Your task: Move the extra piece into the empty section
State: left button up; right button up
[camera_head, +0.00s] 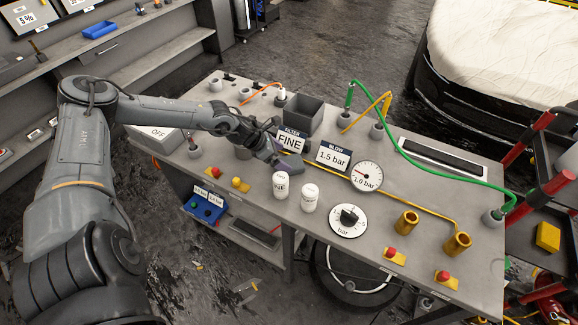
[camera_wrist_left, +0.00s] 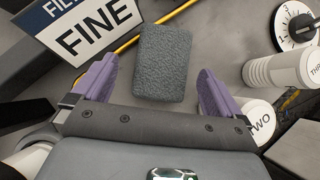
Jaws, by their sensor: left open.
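A grey, rough-textured block (camera_wrist_left: 162,63) lies on the bench top in the left wrist view, ahead of my left gripper (camera_wrist_left: 156,82). The gripper's purple fingers are spread to either side of the block, with gaps between. In the head view my left gripper (camera_head: 290,160) is low over the middle of the bench, behind two white cylinders (camera_head: 281,185) (camera_head: 309,198). The block is hard to pick out there. The wrist view labels one cylinder TWO (camera_wrist_left: 261,123); the other label (camera_wrist_left: 282,70) is cut off. I cannot tell which place is the empty section.
The bench (camera_head: 345,260) carries a FINE sign (camera_head: 290,143), a 1.5 bar sign (camera_head: 333,157), a gauge (camera_head: 365,177), a dial (camera_head: 349,219) and a dark open bin (camera_head: 303,117). A yellow pipe (camera_head: 420,208) and green hose (camera_head: 410,162) run along it. Brass cups (camera_head: 457,243) stand at right.

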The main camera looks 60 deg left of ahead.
aim_at(289, 162)
pick_arm(q)
jog(key=shift+d+x, duration=0.1)
jog(key=shift+x, duration=1.15)
jog(key=shift+d+x, duration=0.15)
jog(key=shift+x, duration=1.1)
jog(key=shift+s+f, duration=0.1)
jog(key=c, duration=1.1)
